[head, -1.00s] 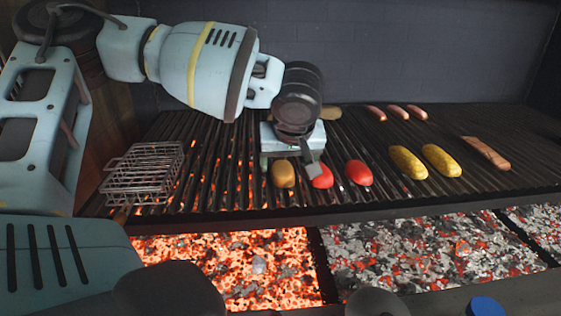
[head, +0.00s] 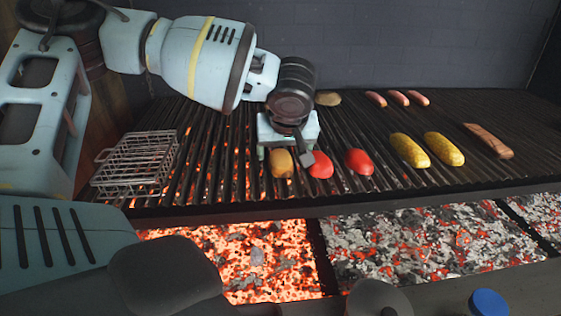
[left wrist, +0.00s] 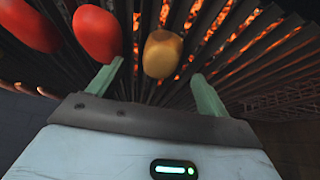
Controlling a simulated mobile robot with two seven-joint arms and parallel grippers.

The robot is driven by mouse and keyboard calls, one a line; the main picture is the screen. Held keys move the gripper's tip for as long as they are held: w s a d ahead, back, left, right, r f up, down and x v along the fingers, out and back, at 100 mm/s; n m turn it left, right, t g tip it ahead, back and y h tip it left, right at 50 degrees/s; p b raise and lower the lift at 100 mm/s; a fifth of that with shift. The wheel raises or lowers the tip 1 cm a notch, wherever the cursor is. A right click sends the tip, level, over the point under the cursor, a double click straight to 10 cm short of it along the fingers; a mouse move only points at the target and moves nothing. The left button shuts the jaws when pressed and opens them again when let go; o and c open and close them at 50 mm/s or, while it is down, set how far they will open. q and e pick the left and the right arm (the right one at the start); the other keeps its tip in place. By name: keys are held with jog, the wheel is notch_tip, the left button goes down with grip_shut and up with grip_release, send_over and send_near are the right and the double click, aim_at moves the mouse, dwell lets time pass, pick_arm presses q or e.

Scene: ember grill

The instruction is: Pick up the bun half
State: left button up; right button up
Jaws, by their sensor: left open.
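A golden-brown rounded piece (head: 281,165), which looks like the bun half, lies on the grill grate near its front edge. It also shows in the left wrist view (left wrist: 163,56), between and just beyond the fingertips. My left gripper (head: 285,152) hangs over the grate, pointing down, just behind and above this piece. Its two pale green fingers (left wrist: 158,72) are apart and empty. A second tan, flat piece (head: 328,98) lies farther back, partly hidden behind my left wrist; I cannot tell what it is. My right gripper is not in view.
Two red pieces (head: 359,162) lie just right of the golden-brown one. Two yellow pieces (head: 444,149), a brown strip (head: 489,142) and several sausages (head: 398,98) are farther right. A wire basket (head: 137,160) stands at the left. Glowing coals (head: 235,262) lie in front.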

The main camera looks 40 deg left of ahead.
aim_at(281, 158)
pick_arm(q)
jog(key=x, duration=0.4)
jog(key=shift+w+a+r+p, duration=0.1)
jog(key=shift+a+p, duration=0.2)
jog(key=shift+a, duration=0.15)
jog(key=shift+w+a+f, duration=0.1)
jog(key=shift+f, duration=0.2)
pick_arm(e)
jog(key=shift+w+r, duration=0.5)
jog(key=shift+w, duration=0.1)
pick_arm(q)
jog(key=c, duration=1)
jog(key=shift+c, duration=0.2)
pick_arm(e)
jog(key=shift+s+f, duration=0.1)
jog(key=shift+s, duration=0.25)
pick_arm(q)
jog(key=shift+r, duration=0.1)
